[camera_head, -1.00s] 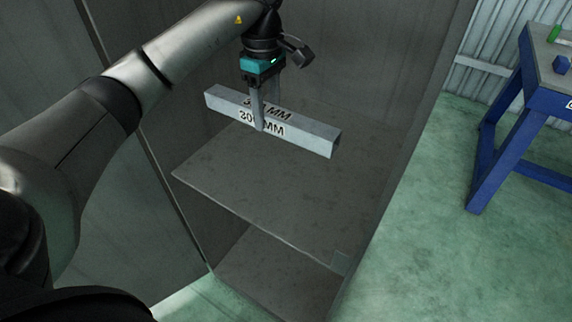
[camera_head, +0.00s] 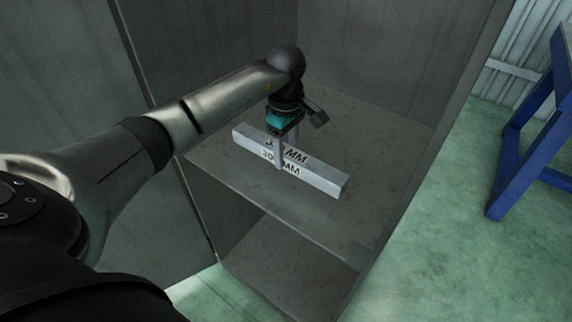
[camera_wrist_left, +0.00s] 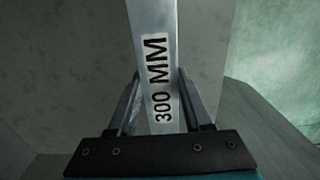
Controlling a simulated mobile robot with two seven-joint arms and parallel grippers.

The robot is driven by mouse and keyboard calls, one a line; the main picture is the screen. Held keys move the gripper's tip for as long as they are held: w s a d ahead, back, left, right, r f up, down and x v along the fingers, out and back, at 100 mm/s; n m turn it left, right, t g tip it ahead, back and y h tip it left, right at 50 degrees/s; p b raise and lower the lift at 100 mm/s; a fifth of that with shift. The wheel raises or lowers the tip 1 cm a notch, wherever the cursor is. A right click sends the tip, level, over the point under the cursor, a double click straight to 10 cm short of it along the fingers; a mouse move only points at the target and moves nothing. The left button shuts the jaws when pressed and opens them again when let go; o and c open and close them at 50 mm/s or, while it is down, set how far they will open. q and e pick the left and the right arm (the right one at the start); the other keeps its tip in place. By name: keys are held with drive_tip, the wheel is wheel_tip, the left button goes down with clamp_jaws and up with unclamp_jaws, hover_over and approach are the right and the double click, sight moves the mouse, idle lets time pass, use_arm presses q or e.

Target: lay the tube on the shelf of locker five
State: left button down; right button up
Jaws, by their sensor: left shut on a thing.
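The tube (camera_head: 318,178) is a grey square metal bar marked "300 MM". My left gripper (camera_head: 281,160) is shut on it near its middle, with the fingers pointing down. The tube is level or nearly so, low over the grey shelf (camera_head: 232,172) inside the open locker; I cannot tell whether it touches the shelf. In the left wrist view the tube (camera_wrist_left: 154,45) runs up between the two fingers of my left gripper (camera_wrist_left: 158,95). My right gripper is not in view. No locker number shows.
Locker walls (camera_head: 385,60) enclose the shelf at the back and sides. A lower compartment (camera_head: 285,258) lies beneath the shelf. A blue table (camera_head: 510,165) stands at the right on the green floor (camera_head: 470,240). The shelf's front part is clear.

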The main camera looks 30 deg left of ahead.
sight(286, 163)
use_arm(q)
wheel_tip(286, 163, down, 2)
drive_tip(key=shift+f+b, duration=0.1)
drive_tip(key=shift+b, duration=0.3)
drive_tip(key=shift+f, duration=0.65)
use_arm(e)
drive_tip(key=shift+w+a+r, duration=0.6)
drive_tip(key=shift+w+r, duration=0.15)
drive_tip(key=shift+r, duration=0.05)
use_arm(q)
drive_tip(key=shift+f, duration=0.1)
drive_tip(key=shift+c, duration=1.6)
unclamp_jaws()
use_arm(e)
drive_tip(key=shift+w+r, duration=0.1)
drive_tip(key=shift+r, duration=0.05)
use_arm(q)
wheel_tip(286, 163, up, 11)
drive_tip(key=p, duration=0.3)
drive_tip(key=shift+f, duration=0.2)
drive_tip(key=shift+r, duration=0.75)
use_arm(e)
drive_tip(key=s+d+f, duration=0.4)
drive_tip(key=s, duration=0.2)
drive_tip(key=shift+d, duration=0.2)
